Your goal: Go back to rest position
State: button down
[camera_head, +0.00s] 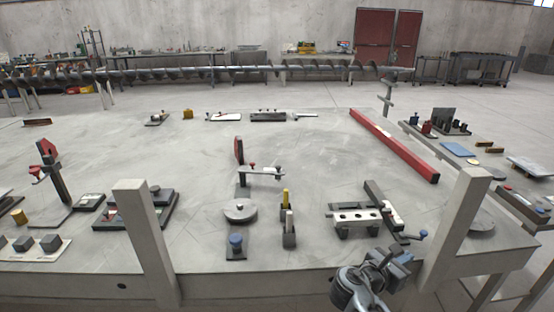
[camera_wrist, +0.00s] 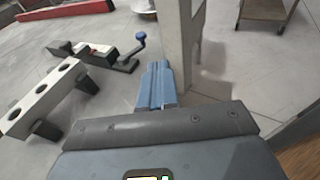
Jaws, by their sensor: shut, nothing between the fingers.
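My gripper (camera_head: 396,260) is at the front edge of the large grey table (camera_head: 300,170), at the lower right in the head view. It is close to the right grey post and in front of the bracket with holes (camera_head: 355,217). In the wrist view my gripper (camera_wrist: 157,72) shows as blue-grey fingers closed together with nothing between them. The fingers point toward the foot of the grey post (camera_wrist: 176,35). The bracket with holes also shows at the left of the wrist view (camera_wrist: 45,95).
Two grey posts, left (camera_head: 145,240) and right (camera_head: 455,225), rise at the table's front edge. A blue-knobbed clamp (camera_head: 421,235) lies beside the bracket. A round disc (camera_head: 240,210) and a red bar (camera_head: 393,145) are on the table. The table's middle is mostly clear.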

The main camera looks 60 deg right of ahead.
jog(key=shift+a, duration=0.1)
jog(key=w+a+f+m+t+y, duration=0.15)
jog(key=a+t+y, duration=0.25)
jog(key=a+t, duration=0.55)
jog(key=w+a+f+m+t+y, duration=0.1)
jog(key=a+f+t+y, duration=0.3)
jog(key=a, duration=1)
jog(key=s+a+r+m+t+y, duration=0.3)
jog(key=a+r+m+t, duration=0.1)
jog(key=a+r, duration=0.3)
jog(key=s+a+r+m+t+y, duration=0.3)
jog(key=a+r+m, duration=0.3)
jog(key=r, duration=0.6)
jog(key=shift+a+r+m+t, duration=0.2)
jog(key=shift+a+m+t, duration=0.2)
jog(key=shift+a, duration=0.6)
